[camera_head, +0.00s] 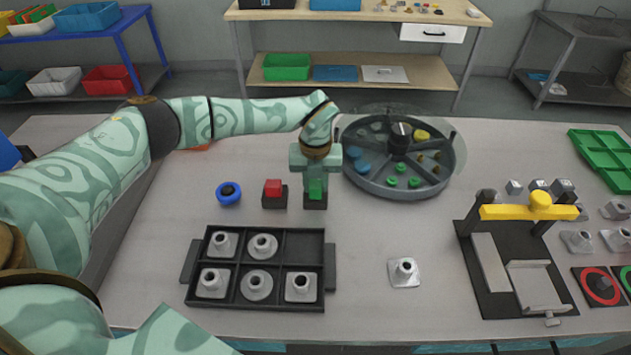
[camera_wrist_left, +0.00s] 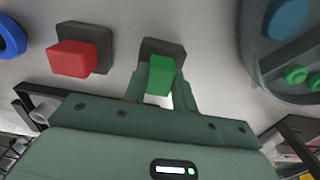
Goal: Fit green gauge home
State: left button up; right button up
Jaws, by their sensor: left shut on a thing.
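The green gauge (camera_head: 316,188) is a small green block between the fingers of my left gripper (camera_head: 316,180), which is shut on it and points down. It stands over a small dark square base (camera_head: 315,204). In the left wrist view the green gauge (camera_wrist_left: 161,75) overlaps the dark base (camera_wrist_left: 162,47), beside the left gripper fingers (camera_wrist_left: 162,92). I cannot tell how deep it sits in the base, as the gauge hides the base's middle. My right gripper is not in view.
A red block (camera_head: 273,187) in a similar dark base stands just left. A blue ring (camera_head: 228,193) lies further left. A round divided carousel (camera_head: 398,188) is close on the right. A black tray (camera_head: 313,245) with metal parts lies in front. A loose metal part (camera_head: 404,272) stands right of it.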

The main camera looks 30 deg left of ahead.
aim_at(316, 183)
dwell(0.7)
pick_arm(q)
jog(key=o, duration=1.1)
jog(key=shift+f, duration=0.1)
jog(key=shift+c, duration=0.2)
notch_tip(316, 183, up, 16)
jog(key=p, duration=0.2)
jog(key=shift+r, duration=0.2)
